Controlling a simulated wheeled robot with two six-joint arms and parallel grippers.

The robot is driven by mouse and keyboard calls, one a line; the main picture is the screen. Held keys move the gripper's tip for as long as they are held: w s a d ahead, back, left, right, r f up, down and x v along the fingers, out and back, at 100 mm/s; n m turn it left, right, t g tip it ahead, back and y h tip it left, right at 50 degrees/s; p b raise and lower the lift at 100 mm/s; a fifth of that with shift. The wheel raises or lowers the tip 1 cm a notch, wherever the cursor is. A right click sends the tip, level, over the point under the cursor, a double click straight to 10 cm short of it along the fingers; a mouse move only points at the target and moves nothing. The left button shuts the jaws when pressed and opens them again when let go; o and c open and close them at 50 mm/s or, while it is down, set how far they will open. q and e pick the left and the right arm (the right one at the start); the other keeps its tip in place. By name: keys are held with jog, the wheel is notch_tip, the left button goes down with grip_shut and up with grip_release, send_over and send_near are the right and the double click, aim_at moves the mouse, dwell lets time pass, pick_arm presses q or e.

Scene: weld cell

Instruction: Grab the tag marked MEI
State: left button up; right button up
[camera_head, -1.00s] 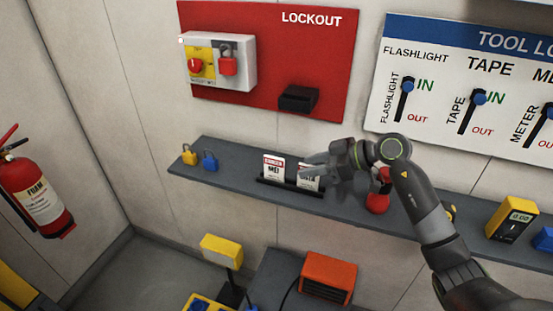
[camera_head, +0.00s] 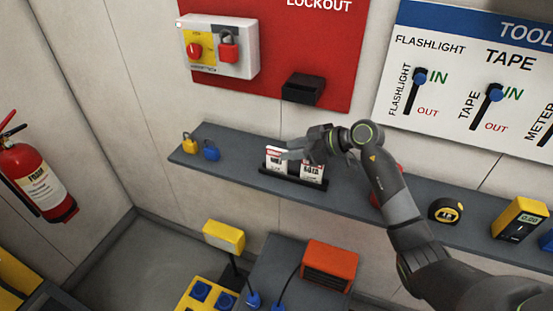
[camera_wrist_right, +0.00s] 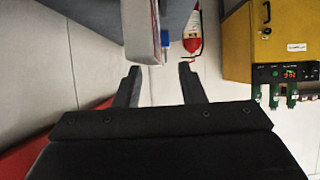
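The tag marked MEI (camera_head: 274,160), white with a red top band, stands in a black holder (camera_head: 292,180) on the grey shelf. A second, similar tag (camera_head: 312,173) stands just right of it, partly covered by my gripper. My right gripper (camera_head: 289,154) is at the tags, its fingers reaching left over their upper part. In the right wrist view the gripper (camera_wrist_right: 160,74) is open, and a pale tag (camera_wrist_right: 141,30) shows nearly edge-on just beyond the fingertips, within the gap's width. Its marking is not readable there. My left gripper is not in view.
Yellow (camera_head: 190,142) and blue (camera_head: 211,150) padlocks sit left on the shelf. A red object (camera_head: 376,199) is partly behind my arm. A tape measure (camera_head: 446,211) and yellow meter (camera_head: 519,219) stand right. A black box (camera_head: 303,88) juts from the red board above.

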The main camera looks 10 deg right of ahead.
aim_at(279, 149)
jog(key=shift+w+a+p, duration=0.35)
jog(key=shift+a+p, duration=0.05)
jog(key=shift+a, duration=0.1)
jog(key=p+x, duration=0.1)
jog(key=x, duration=0.2)
jog(key=shift+w+a+f, duration=0.1)
jog(key=shift+w, duration=0.1)
jog(key=shift+w+a+f, duration=0.2)
jog(key=shift+a+f, duration=0.05)
jog(key=shift+a, duration=0.05)
jog(key=shift+d, duration=0.1)
grip_shut()
